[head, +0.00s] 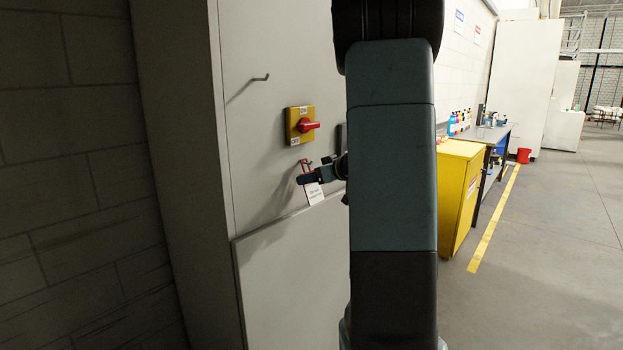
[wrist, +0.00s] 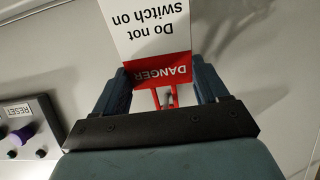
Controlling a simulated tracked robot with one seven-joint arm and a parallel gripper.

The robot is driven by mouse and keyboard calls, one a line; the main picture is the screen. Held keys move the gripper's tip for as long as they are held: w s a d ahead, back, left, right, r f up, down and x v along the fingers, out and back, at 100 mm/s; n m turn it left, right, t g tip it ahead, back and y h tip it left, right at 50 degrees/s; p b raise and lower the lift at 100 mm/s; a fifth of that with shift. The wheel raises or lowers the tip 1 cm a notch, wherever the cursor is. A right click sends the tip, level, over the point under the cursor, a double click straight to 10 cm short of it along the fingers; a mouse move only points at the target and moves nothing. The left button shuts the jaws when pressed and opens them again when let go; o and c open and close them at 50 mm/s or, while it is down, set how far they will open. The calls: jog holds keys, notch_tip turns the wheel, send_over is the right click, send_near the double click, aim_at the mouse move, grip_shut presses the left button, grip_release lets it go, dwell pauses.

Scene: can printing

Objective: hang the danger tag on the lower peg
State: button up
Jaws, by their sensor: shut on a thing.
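The danger tag (head: 314,193) is white with a red top band. My gripper (head: 309,177) is shut on it in front of the grey cabinet, below the switch. The tag also shows in the wrist view (wrist: 152,35), upside down, between the two fingers (wrist: 158,85). Its red hanger (head: 305,164) stands up above the gripper in the head view. In the wrist view, a small grey piece shows between the red strips; I cannot tell whether it is the lower peg or whether the hanger is around it. An upper peg (head: 262,77) is bare.
A yellow isolator switch with a red handle (head: 304,125) sits just above my gripper. A grey box with a RESET label (wrist: 27,128) is at left in the wrist view. A raised panel (head: 297,270) lies below. My arm hides part of the cabinet. A yellow cabinet (head: 456,195) stands right.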

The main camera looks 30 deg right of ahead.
jog(key=o, duration=1.1)
jog(key=shift+c, duration=0.2)
jog(key=shift+s+d, duration=0.1)
jog(key=shift+s, duration=0.05)
jog(key=v, duration=1.3)
jog(key=shift+s, duration=0.2)
jog(key=shift+r, duration=0.15)
